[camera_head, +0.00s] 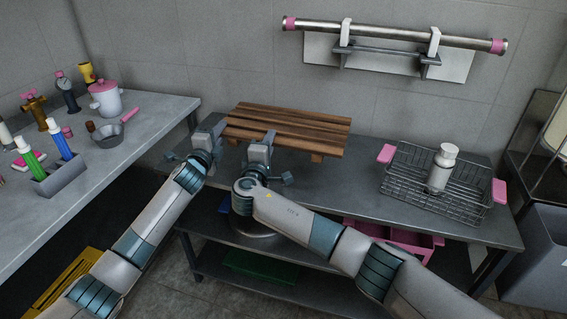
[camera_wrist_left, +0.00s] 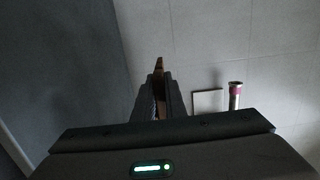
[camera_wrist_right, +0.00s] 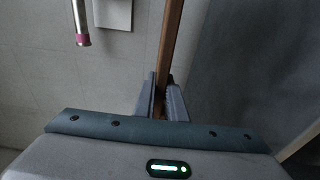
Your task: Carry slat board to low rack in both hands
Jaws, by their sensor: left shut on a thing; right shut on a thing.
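The slat board (camera_head: 290,128) is brown wood with parallel slats and a foot block beneath. In the head view it is over the back left part of the steel table, near the wall. I cannot tell whether its feet touch the tabletop. My left gripper (camera_head: 220,132) is shut on the board's left end; the wood shows between its fingers in the left wrist view (camera_wrist_left: 159,85). My right gripper (camera_head: 262,142) is shut on the board's near edge; a wood strip (camera_wrist_right: 169,50) runs between its fingers in the right wrist view.
A wire basket (camera_head: 398,200) with pink handles holds a white bottle (camera_head: 441,168) on the table's right. A steel rail (camera_head: 390,34) is on the wall above. A left counter (camera_head: 60,205) carries bottles and a pink-lidded pot (camera_head: 105,100). A lower shelf (camera_head: 325,262) holds a green tray (camera_head: 262,268).

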